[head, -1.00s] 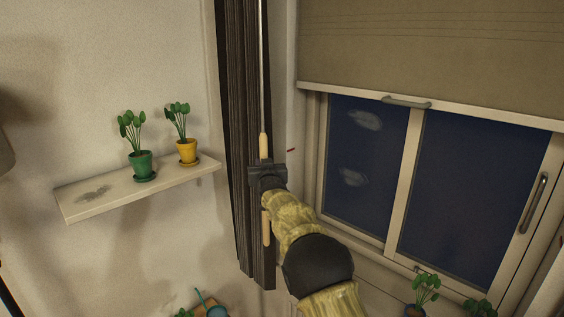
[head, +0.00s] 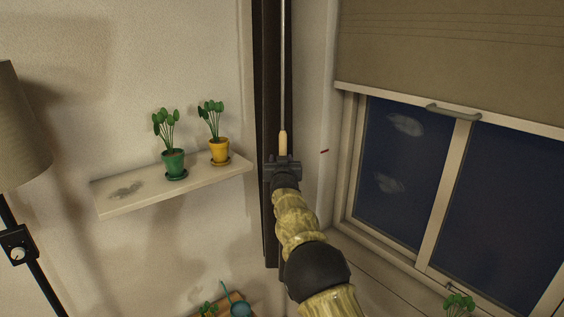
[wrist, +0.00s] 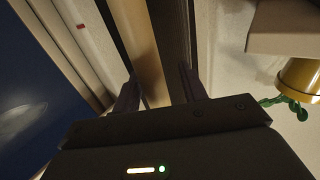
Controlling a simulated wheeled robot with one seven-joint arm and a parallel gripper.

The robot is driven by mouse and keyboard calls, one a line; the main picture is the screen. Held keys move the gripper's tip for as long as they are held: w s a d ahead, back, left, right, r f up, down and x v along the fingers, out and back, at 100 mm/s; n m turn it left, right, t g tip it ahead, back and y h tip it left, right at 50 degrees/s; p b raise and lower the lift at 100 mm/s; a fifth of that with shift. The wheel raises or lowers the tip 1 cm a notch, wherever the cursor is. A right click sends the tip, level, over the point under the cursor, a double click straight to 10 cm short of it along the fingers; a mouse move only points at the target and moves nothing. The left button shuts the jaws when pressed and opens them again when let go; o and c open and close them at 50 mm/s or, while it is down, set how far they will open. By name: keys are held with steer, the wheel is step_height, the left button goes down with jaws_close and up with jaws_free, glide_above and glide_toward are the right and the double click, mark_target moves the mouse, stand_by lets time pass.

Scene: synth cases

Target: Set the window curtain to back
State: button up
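The dark curtain (head: 270,225) hangs in a narrow, bunched strip on the wall between the shelf and the window. A thin rod with a pale wooden handle (head: 283,145) hangs in front of it. My gripper (head: 283,168) is at this handle, which also shows in the wrist view (wrist: 140,45). In the wrist view my two fingers (wrist: 160,92) stand apart on either side of the handle, with a dark gap between it and the right finger. The handle's lower end is hidden in the head view.
A shelf (head: 110,205) with two potted plants is left of the curtain. The window (head: 400,170) with a partly lowered beige blind (head: 450,50) is to the right. A floor lamp (head: 20,130) stands far left. A teal watering can (head: 238,305) and plants are below.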

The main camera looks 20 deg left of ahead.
steer(key=shift+d, duration=0.2)
steer(key=b+v, duration=1)
steer(key=v, duration=0.7)
steer(key=shift+s, duration=0.2)
